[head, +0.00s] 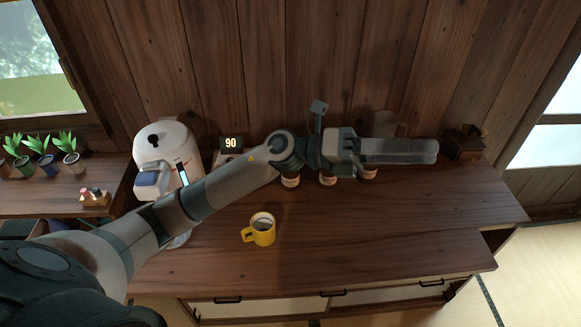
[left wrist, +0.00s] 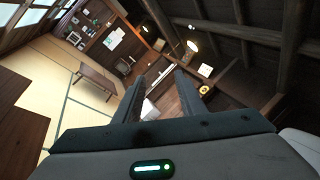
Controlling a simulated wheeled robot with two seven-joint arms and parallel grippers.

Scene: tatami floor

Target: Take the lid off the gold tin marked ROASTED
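My left arm reaches across the wooden counter, and its gripper (head: 425,150) points right above the counter's back edge. In the left wrist view the two fingers (left wrist: 175,80) stand apart with nothing between them. Three small containers with pale labels stand at the back: one (head: 290,181) under my wrist, one (head: 328,180) to its right, and one (head: 369,174) below my gripper. My arm hides their upper parts, and their labels are too small to read. I cannot tell which, if any, is the gold ROASTED tin. My right gripper is not in view.
A yellow mug (head: 262,231) stands mid-counter. A white dispenser (head: 166,150) and a display reading 90 (head: 231,143) are at the back left. A translucent pitcher (head: 385,124) stands behind my gripper, a dark wooden box (head: 463,142) right of it. The counter's front right (head: 400,235) is clear.

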